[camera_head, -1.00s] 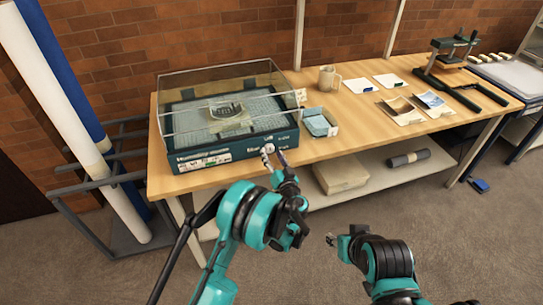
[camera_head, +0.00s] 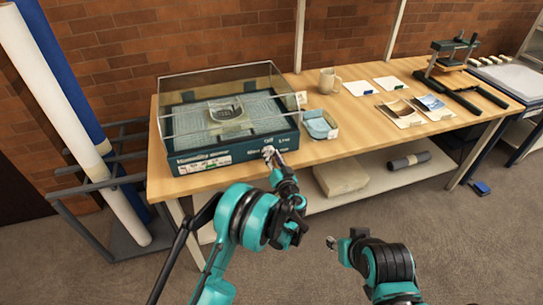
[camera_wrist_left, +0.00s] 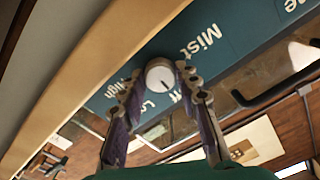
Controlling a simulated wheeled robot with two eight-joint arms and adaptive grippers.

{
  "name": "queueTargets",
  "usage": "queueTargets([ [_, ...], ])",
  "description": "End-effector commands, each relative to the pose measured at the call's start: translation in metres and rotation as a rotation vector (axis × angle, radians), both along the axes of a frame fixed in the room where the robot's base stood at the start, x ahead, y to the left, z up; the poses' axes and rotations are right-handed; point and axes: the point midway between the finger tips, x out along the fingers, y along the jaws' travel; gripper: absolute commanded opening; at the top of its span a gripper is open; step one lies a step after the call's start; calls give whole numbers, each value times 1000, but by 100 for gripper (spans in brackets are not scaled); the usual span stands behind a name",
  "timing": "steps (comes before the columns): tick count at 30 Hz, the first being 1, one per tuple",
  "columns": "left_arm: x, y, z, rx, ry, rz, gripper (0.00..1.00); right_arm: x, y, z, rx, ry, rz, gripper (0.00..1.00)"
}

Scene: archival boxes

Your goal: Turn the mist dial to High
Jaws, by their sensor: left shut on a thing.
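The mist dial is a small pale round knob with a dark mark (camera_wrist_left: 161,73) on the teal front panel of the humidity chamber (camera_head: 220,158). In the left wrist view the panel reads Mist, with High, Off and Low lettering around the dial, partly covered by the fingers. The dial's mark points toward the lower part of that view; I cannot tell exactly which label it meets. My left gripper (camera_wrist_left: 158,82) is shut on the dial, one finger on each side. In the head view the left gripper (camera_head: 270,154) covers most of the dial. My right gripper (camera_head: 331,243) hangs away from the table.
The chamber has a clear cover and stands on a wooden table (camera_head: 350,142). A mug (camera_head: 328,81), cards and a press (camera_head: 455,55) stand farther right. Tall rolls (camera_head: 75,120) lean at left.

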Motion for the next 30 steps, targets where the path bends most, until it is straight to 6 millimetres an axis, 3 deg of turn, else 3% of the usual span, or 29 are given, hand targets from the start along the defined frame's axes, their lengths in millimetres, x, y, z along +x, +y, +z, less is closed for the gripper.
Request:
queueTargets([
  [8, 0, 0, 0, 149, 49, 0, 3, 0, 0, 0, 0, 0, 0, 40],
  [30, 0, 0, 0, 811, 264, -1, 3, 0, 0, 0, 0, 0, 0, 40],
])
